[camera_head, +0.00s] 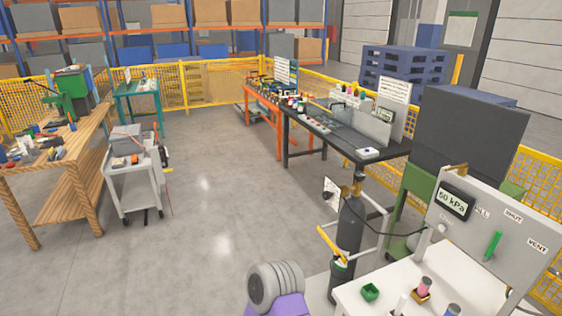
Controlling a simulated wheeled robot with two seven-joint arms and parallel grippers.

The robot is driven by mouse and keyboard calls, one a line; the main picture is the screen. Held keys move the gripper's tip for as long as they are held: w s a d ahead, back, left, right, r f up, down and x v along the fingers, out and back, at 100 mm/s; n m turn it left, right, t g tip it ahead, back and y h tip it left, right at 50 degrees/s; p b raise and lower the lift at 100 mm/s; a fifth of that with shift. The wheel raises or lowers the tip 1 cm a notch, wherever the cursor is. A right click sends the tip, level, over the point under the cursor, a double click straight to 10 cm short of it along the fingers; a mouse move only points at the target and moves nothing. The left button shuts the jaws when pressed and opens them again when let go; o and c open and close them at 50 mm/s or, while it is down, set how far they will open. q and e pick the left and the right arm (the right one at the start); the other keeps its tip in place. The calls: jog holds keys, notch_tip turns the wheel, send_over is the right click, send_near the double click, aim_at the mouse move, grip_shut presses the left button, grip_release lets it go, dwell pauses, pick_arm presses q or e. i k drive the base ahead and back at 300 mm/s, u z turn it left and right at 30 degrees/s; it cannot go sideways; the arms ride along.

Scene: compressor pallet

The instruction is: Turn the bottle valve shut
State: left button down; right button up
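A dark grey gas bottle (348,228) stands upright in a pale metal frame at the right of centre. A brass-coloured valve (358,186) sits on its top; its setting is too small to tell. A dark hose runs from near the bottle top toward a pale panel (462,236). The panel has a display (455,201) that appears to read 50 kPa, and a green lever (493,246) tilted up toward the SHUT label (513,215). A yellow bar (330,243) rises above a short black cylinder (341,277) in front of the bottle. Neither of my grippers is in view.
A white bench top (385,285) with a green cup (371,291) is at lower right. A grey ringed object (276,285) on a purple base stands at bottom centre. A black table (350,143) is behind the bottle, a grey cart (132,178) at left. The middle floor is clear.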

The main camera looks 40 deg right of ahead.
aim_at(359, 177)
jog(key=z, duration=0.3)
jog(key=i, duration=1.3)
jog(key=z, duration=0.95)
